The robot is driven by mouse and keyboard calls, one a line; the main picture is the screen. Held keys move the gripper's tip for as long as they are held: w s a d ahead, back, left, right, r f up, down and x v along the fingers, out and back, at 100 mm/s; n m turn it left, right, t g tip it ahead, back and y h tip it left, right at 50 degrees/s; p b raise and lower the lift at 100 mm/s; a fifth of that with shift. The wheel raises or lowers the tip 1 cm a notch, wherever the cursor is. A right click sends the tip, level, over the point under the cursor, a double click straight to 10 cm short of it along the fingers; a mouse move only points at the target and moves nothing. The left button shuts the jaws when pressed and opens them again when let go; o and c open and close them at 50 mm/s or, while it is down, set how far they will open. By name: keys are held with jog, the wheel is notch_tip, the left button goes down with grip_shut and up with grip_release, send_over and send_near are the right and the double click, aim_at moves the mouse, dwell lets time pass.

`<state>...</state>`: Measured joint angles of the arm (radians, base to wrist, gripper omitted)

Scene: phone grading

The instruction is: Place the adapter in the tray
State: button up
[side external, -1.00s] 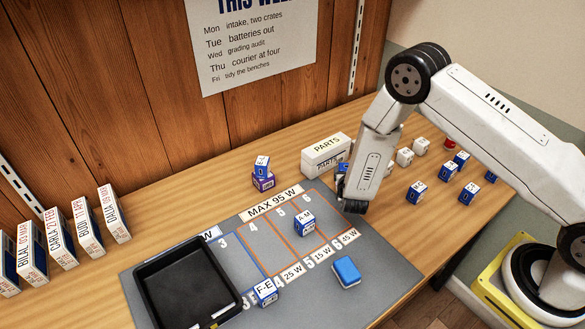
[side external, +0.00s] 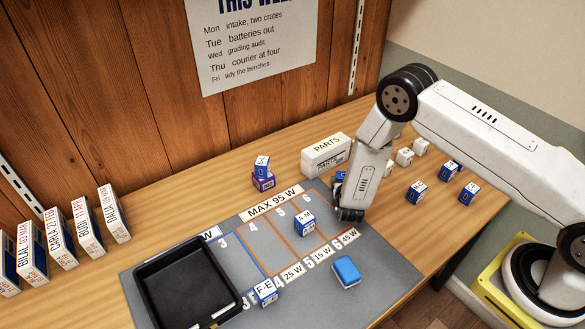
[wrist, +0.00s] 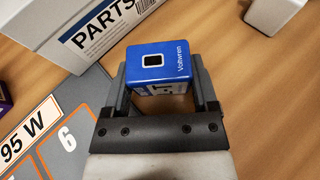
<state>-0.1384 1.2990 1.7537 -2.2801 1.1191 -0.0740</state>
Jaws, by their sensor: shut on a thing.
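In the wrist view my gripper (wrist: 162,78) is shut on a blue and white adapter box (wrist: 162,62). It is marked Voltwren and has a dark port on its top face. In the side view my gripper (side external: 350,213) is at the mat's right far corner, in front of the PARTS box; the held box is mostly hidden there. The black tray (side external: 154,264) lies empty at the mat's left front, well away from my gripper.
The grey mat (side external: 300,295) has numbered lanes. It holds an A-M block (side external: 304,223), an F-E block (side external: 265,292) and a blue block (side external: 346,271). The white PARTS box (side external: 325,150) stands behind. A stacked pair (side external: 262,170) and several small boxes (side external: 417,194) stand around.

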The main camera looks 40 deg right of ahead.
jog(key=o, duration=1.2)
jog(key=shift+o, duration=0.2)
jog(key=shift+r, duration=0.1)
jog(key=v, duration=1.2)
jog(key=shift+s, duration=0.1)
jog(key=shift+d, duration=0.1)
